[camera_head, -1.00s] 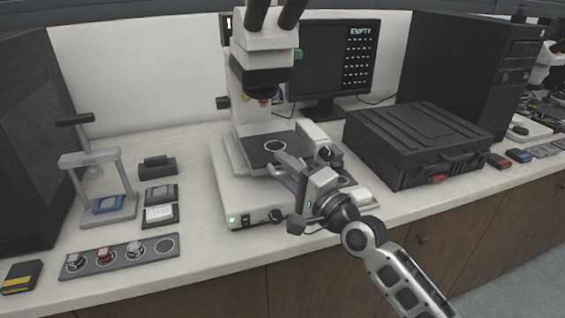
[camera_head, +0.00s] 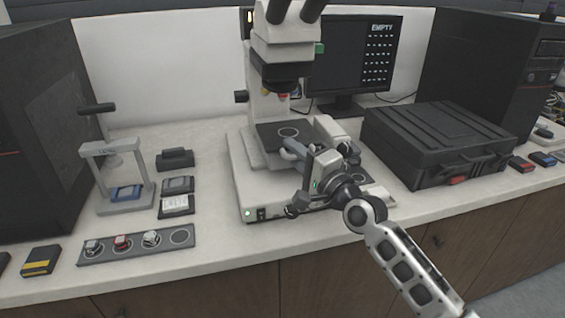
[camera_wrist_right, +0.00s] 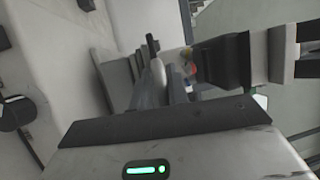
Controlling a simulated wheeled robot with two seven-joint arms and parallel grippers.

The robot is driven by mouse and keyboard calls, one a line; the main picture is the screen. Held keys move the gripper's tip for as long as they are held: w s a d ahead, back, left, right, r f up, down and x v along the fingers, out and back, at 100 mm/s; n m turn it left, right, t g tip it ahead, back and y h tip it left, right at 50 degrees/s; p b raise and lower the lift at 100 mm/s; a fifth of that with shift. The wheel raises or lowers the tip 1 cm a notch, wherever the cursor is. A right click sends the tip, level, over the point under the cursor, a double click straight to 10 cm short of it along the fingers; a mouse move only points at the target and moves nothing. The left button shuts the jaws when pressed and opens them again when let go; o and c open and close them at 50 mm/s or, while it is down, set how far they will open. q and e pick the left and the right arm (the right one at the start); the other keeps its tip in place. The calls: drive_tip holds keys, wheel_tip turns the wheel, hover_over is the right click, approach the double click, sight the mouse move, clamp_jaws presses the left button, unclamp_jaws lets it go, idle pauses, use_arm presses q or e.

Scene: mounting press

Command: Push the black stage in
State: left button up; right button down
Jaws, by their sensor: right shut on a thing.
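The black stage (camera_head: 268,133) is a flat dark plate with a pale ring mark, on the white microscope (camera_head: 243,188) below its objectives. My right gripper (camera_head: 286,147) is at the stage's front right edge, its fingers pointing left and away. It is shut, and its body hides the front right part of the stage. In the right wrist view, the fingers (camera_wrist_right: 164,88) show close together in front of the microscope's lower parts. What exactly lies between them is hard to make out. My left gripper is in neither view.
A black case (camera_head: 435,135) stands right of the microscope. A monitor (camera_head: 350,60) reading EMPTY is behind it. At left are a small press (camera_head: 118,180), a dark strip with round samples (camera_head: 137,245) and small boxes. The counter's front middle is clear.

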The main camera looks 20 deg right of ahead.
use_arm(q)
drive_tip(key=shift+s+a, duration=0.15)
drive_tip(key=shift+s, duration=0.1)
use_arm(e)
drive_tip(key=shift+w+r, duration=0.2)
drive_tip(key=shift+r, duration=0.2)
drive_tip(key=c, duration=1.5)
unclamp_jaws()
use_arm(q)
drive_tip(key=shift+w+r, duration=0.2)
use_arm(e)
drive_tip(key=shift+f, duration=0.1)
use_arm(q)
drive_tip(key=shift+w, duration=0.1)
drive_tip(key=b, duration=0.1)
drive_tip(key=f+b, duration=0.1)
drive_tip(key=b, duration=0.1)
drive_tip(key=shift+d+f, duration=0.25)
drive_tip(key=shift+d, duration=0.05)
use_arm(e)
drive_tip(key=v, duration=1.6)
drive_tip(key=shift+f, duration=0.15)
